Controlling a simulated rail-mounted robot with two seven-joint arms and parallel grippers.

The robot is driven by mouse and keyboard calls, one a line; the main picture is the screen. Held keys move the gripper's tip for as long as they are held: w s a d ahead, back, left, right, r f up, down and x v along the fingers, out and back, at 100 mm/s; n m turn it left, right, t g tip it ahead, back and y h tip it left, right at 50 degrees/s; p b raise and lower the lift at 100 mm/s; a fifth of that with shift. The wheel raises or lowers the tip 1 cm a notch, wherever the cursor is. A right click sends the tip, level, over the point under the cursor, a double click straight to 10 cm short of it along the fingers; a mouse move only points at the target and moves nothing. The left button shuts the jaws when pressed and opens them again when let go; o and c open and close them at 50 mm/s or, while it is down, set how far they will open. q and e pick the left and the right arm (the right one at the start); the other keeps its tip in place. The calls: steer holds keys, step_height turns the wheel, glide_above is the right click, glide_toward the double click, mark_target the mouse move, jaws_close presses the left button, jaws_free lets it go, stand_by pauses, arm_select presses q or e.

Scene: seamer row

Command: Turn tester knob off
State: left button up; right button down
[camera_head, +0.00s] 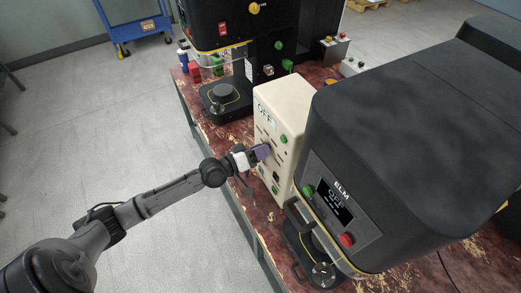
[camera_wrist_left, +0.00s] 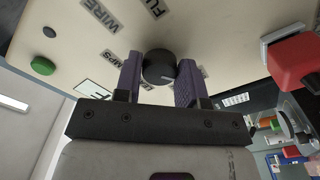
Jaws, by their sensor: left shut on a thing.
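The tester (camera_head: 292,103) is a cream upright box on the worn red table, with a display reading OFF (camera_head: 265,114) near its top. My left gripper (camera_head: 262,152) reaches its front face from the left. In the left wrist view the black round tester knob (camera_wrist_left: 159,68) sits between the two purple fingers of my left gripper (camera_wrist_left: 160,82), which are shut on it. Labels surround the knob, among them WIRE and FU, partly cut off. The knob's pointer mark is hard to read. My right gripper is not in view.
A large black ELM machine (camera_head: 410,130) stands right of the tester, its screen reading OFF, with a red button (camera_head: 347,240). Another black machine (camera_head: 240,30) stands behind. A blue cart (camera_head: 137,22) is at the back left. The grey floor on the left is clear.

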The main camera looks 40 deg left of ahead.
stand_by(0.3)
arm_select(q)
steer(key=o, duration=0.9)
steer(key=shift+o, duration=0.2)
steer(key=v, duration=1.3)
steer(key=shift+s, duration=0.35)
steer(key=shift+a+r, duration=0.1)
